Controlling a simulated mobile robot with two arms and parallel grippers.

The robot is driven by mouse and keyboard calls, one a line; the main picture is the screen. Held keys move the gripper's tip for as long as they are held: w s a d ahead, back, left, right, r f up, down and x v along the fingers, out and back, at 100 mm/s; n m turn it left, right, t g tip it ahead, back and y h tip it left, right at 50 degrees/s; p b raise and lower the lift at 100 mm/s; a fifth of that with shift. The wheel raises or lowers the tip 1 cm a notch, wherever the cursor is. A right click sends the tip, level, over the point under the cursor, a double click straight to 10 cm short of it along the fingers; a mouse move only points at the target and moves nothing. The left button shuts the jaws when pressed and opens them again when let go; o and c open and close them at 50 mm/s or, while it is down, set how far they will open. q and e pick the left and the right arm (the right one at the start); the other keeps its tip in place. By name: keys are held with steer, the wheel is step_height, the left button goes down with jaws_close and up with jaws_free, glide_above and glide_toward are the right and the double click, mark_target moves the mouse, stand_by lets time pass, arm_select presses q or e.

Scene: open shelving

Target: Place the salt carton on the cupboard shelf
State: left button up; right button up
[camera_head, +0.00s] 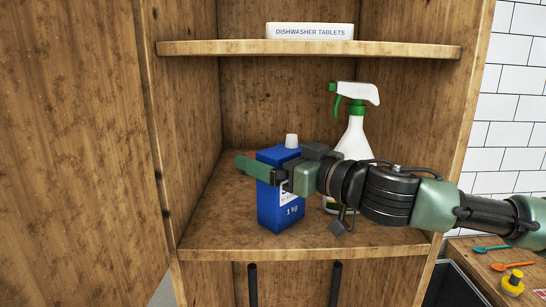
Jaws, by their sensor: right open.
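The salt carton (278,212) is a blue box with a white cap and a "1 kg" label. It stands upright on the lower cupboard shelf (300,252), towards the left of the compartment. My right gripper (256,167) reaches in from the right at the carton's upper part. A green finger passes in front of the carton and sticks out past its left side. The jaws are open; the other finger is mostly hidden, and I cannot tell whether either one touches the carton. My left gripper is not in view.
A white spray bottle (354,133) with a green trigger stands behind my right arm. A dishwasher tablets box (310,31) sits on the upper shelf (240,48). A wooden side panel (70,150) is on the left. Spoons and a yellow item (512,282) lie on a counter at lower right.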

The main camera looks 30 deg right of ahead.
steer(key=shift+r, duration=0.1)
steer(key=b, duration=0.1)
steer(key=s+b, duration=0.1)
steer(key=b, duration=0.1)
steer(key=s+b, duration=0.1)
steer(key=shift+d+f+b, duration=0.3)
steer(key=shift+f, duration=0.1)
steer(key=b+v, duration=0.3)
steer(key=v, duration=0.7)
steer(key=shift+r+b, duration=0.3)
steer(key=shift+r, duration=0.05)
steer(key=shift+w, duration=0.1)
